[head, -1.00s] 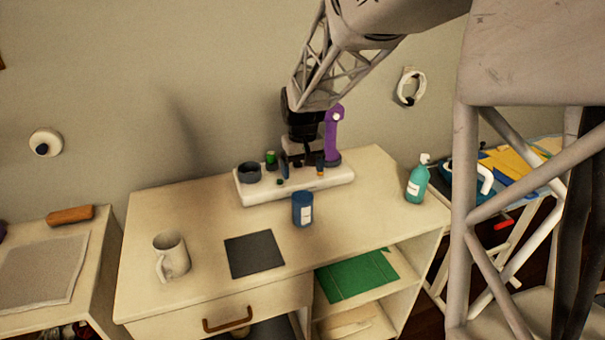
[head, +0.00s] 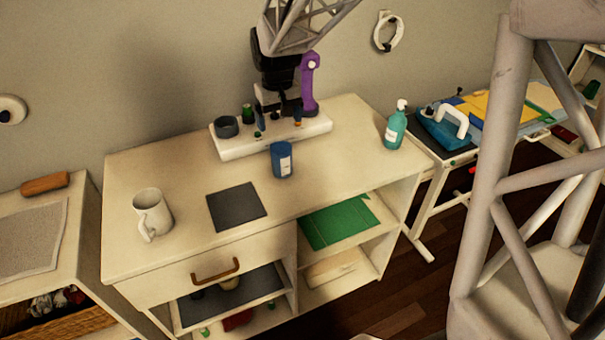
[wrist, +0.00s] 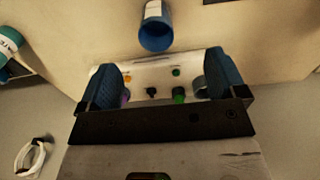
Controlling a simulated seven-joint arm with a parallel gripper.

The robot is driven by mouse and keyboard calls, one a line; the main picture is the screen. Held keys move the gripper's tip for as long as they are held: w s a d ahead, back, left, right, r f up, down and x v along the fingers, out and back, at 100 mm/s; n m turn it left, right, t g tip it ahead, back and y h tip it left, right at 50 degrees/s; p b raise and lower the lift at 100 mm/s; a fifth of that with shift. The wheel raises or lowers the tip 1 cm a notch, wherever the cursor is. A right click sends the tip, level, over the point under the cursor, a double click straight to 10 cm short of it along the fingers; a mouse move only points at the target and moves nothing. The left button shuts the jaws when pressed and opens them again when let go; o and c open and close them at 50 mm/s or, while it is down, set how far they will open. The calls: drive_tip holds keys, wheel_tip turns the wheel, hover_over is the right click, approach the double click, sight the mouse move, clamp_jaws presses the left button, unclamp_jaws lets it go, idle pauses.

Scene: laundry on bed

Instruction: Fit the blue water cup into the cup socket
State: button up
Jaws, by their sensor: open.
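The blue water cup (head: 282,160) stands upright with a pale label on the white cabinet top, just in front of the white station base (head: 243,150). In the wrist view the cup (wrist: 156,32) is at the top centre, its open mouth towards the camera. A dark grey round ring (head: 227,126), which looks like the cup socket, is at the left end of the base. In the wrist view it is partly hidden behind the right finger. My gripper (head: 279,122) is open and empty above the base, behind the cup. Its blue fingers (wrist: 160,82) spread over the base.
A purple upright device (head: 309,85) and a green-topped item (head: 248,113) are on the base close to my gripper. A white mug (head: 152,213) and a dark square mat (head: 236,206) lie to the left. A teal pump bottle (head: 395,126) stands at the right edge.

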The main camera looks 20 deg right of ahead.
drive_tip(key=s+a+r, duration=0.1)
drive_tip(key=s+a, duration=0.1)
drive_tip(key=s, duration=0.7)
drive_tip(key=s+a+r+t, duration=0.1)
drive_tip(key=s+a+r, duration=0.1)
drive_tip(key=s, duration=0.8)
drive_tip(key=s+a+r+t, duration=0.1)
drive_tip(key=s+a+r, duration=0.1)
drive_tip(key=s, duration=0.7)
drive_tip(key=shift+s+r, duration=0.15)
drive_tip(key=shift+s, duration=0.25)
drive_tip(key=shift+o, duration=0.3)
drive_tip(key=shift+a, duration=0.1)
drive_tip(key=shift+w, duration=0.1)
drive_tip(key=w+d+f+m, duration=0.2)
drive_tip(key=w+f+m, duration=0.2)
drive_tip(key=w, duration=0.7)
drive_tip(key=w+d+f+m+g, duration=0.1)
drive_tip(key=w+d+f+m, duration=0.2)
drive_tip(key=w, duration=0.7)
drive_tip(key=w+d+f+m+g, duration=0.1)
drive_tip(key=w+d+f+m, duration=0.2)
drive_tip(key=w, duration=0.8)
wheel_tip(320, 180, down, 3)
drive_tip(key=m, duration=0.4)
drive_tip(key=shift+w+r, duration=0.2)
drive_tip(key=shift+w, duration=0.15)
